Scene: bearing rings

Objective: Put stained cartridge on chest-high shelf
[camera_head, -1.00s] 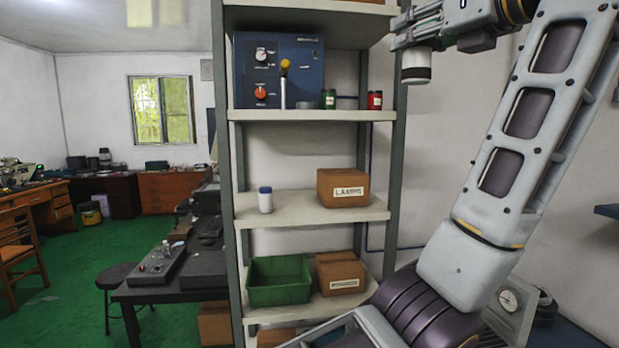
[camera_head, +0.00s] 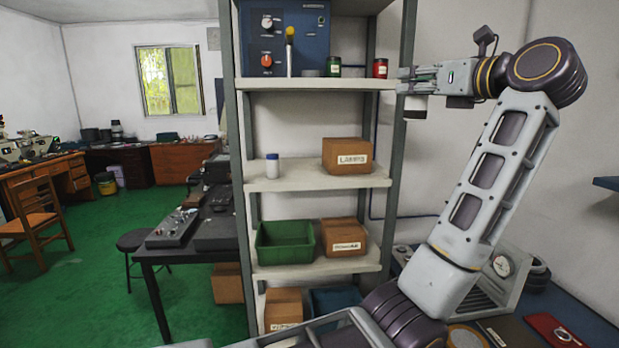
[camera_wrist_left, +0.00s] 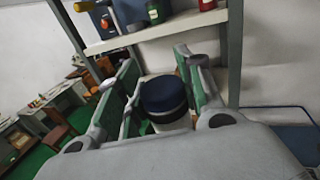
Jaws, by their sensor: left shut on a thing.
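My left gripper (camera_head: 415,84) is just right of the rack's front right post, near the level of the upper shelf (camera_head: 310,84). It is shut on a cartridge (camera_head: 415,113), which hangs below the fingers, mostly hidden. In the left wrist view, the cartridge (camera_wrist_left: 163,97) shows a dark blue cap and a pale body between the green-padded fingers (camera_wrist_left: 160,85). I cannot make out a stain on it. A white jar with a blue cap (camera_head: 272,167) stands on the middle shelf (camera_head: 300,181). My right gripper is not in view.
A labelled brown box (camera_head: 346,156) sits on the middle shelf's right, with bare room between it and the jar. Red (camera_head: 380,68) and green (camera_head: 333,67) cans and a blue instrument (camera_head: 300,35) occupy the upper shelf. A green bin (camera_head: 285,242) stands on a lower shelf.

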